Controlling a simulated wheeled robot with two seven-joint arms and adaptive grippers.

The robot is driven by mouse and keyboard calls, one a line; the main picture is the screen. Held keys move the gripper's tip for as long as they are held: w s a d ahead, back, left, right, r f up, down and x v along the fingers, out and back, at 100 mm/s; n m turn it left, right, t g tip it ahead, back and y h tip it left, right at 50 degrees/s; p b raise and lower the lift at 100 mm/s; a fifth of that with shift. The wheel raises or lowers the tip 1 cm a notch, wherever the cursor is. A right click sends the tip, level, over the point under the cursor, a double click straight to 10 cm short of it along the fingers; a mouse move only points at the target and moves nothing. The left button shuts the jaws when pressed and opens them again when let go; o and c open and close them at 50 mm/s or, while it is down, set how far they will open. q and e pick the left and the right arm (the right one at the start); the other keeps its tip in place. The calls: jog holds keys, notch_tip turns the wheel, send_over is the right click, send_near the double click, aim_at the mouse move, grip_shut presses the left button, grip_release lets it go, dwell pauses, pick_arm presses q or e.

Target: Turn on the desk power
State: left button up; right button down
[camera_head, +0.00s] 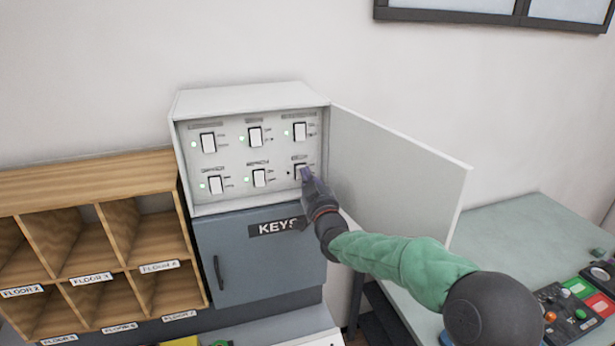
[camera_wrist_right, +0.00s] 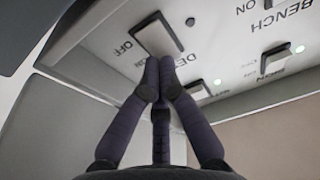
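A white switch panel (camera_head: 230,161) sits in an open wall box and carries two rows of rocker switches. The lower right switch (camera_head: 299,171) is partly hidden by my right gripper (camera_head: 305,177); the small light beside it looks dark, while green lights show by other switches. In the right wrist view this switch (camera_wrist_right: 158,36) has "OFF" beside it and a partly hidden label starting "DE". My right gripper (camera_wrist_right: 159,68) has its fingertips together, holds nothing, and is at the switch's edge; I cannot tell whether it presses it. My left gripper is out of view.
The box's door (camera_head: 400,165) stands open to the right, close to my right arm. Below is a grey KEYS cabinet (camera_head: 250,265). Wooden pigeonholes (camera_head: 95,185) stand left, and a desk (camera_head: 530,235) with control boxes (camera_head: 580,300) right.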

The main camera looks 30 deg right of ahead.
jog(key=r+g+p, duration=0.1)
jog(key=p, duration=0.1)
jog(key=r+g+p, duration=0.1)
jog(key=p, duration=0.2)
jog(key=shift+w+d+g+y, duration=0.15)
jog(key=shift+w+g+y, duration=0.15)
jog(key=shift+w, duration=0.05)
jog(key=shift+f, duration=0.4)
jog(key=shift+f+b, duration=0.15)
jog(key=shift+b, duration=0.2)
